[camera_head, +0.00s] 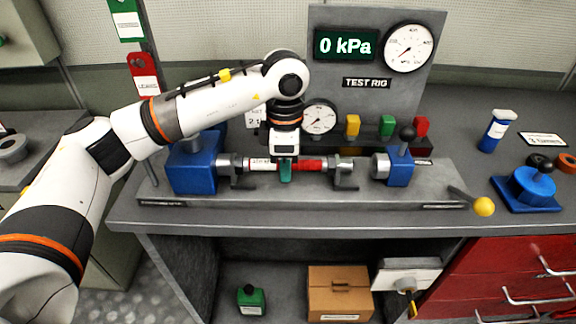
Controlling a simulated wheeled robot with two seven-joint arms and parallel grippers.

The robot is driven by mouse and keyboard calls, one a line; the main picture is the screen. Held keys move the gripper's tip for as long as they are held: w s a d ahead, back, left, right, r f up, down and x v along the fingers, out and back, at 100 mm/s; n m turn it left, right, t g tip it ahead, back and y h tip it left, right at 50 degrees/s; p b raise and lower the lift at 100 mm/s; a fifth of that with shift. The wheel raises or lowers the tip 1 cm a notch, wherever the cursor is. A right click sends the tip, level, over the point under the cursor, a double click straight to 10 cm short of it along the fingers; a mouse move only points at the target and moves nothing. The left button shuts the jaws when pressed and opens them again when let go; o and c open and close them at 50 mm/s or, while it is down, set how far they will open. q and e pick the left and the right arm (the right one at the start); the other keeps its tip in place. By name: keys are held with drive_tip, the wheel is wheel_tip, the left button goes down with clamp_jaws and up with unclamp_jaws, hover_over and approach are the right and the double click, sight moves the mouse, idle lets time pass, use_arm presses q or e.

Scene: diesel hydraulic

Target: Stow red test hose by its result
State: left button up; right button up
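The red test hose (309,165) lies level across the test rig (440,180), with a white label on its left part and metal fittings at its ends. Its right end rests at a grey cradle, with a gap to the right blue clamp (399,166). Its left end is by the left blue block (195,165). My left gripper (286,171) points down at the middle of the hose. One teal finger shows in front of the hose; the other is hidden, so its grip is unclear. The display (345,45) reads 0 kPa. My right gripper is out of view.
A red tag reading LEAKS (144,76) and a green tag (127,20) hang at upper left. A yellow-knobbed lever (484,206) sticks out at the bench's right front. A blue bottle (496,131) and blue device (530,187) stand right. A cardboard box (340,293) sits below.

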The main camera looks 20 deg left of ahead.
sight(302, 161)
use_arm(q)
drive_tip(key=shift+w+d, duration=0.1)
drive_tip(key=shift+d, duration=0.15)
clamp_jaws()
drive_tip(key=shift+w+d, duration=0.1)
drive_tip(key=shift+d, duration=0.2)
drive_tip(key=shift+w+d, duration=0.25)
drive_tip(key=shift+d, duration=0.7)
drive_tip(key=shift+r, duration=0.2)
drive_tip(key=shift+r+p, duration=2.45)
drive_tip(key=shift+r, duration=1.9)
